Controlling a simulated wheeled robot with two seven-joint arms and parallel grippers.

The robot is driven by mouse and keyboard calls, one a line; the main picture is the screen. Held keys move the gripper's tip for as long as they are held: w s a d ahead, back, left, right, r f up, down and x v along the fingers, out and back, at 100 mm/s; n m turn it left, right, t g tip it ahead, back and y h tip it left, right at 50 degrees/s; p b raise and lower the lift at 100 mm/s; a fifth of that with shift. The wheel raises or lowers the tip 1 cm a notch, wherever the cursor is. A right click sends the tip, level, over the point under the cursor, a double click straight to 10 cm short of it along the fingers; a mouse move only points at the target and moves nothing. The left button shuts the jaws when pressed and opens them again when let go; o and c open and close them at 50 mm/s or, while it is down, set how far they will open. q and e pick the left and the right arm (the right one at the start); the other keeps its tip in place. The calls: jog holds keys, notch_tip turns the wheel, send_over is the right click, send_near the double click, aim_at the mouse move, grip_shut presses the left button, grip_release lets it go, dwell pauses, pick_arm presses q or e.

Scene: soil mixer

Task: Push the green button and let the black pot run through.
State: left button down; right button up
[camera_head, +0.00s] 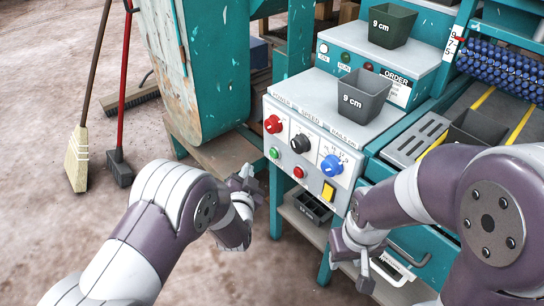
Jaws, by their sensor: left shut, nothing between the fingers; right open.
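The green button (274,153) is a small round button at the lower left of the white control panel (308,142), below the red power knob (272,124). A black pot (472,131) sits on the conveyor lane at the right, partly hidden by my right arm. My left gripper (248,175) is shut and empty, left of the panel and a little below the green button in the picture, apart from it. My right gripper (357,272) is open and empty, low in front of the machine below the panel.
A red button (298,172), blue knob (331,164) and yellow switch (328,192) share the panel. A grey 9 cm pot (357,97) and a green 9 cm pot (390,25) stand on the machine tops.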

aim_at(274, 153)
pick_arm(q)
jog(key=shift+w+d+b, duration=0.25)
jog(key=shift+w+d, duration=0.5)
jog(key=shift+d, duration=0.3)
jog(key=shift+w+d+b, duration=0.2)
jog(key=shift+w+d, duration=0.55)
jog(key=shift+d, duration=0.25)
jog(key=shift+w+d, duration=0.1)
dwell(0.4)
jog(key=shift+w+d, duration=0.15)
jog(key=shift+d, duration=0.1)
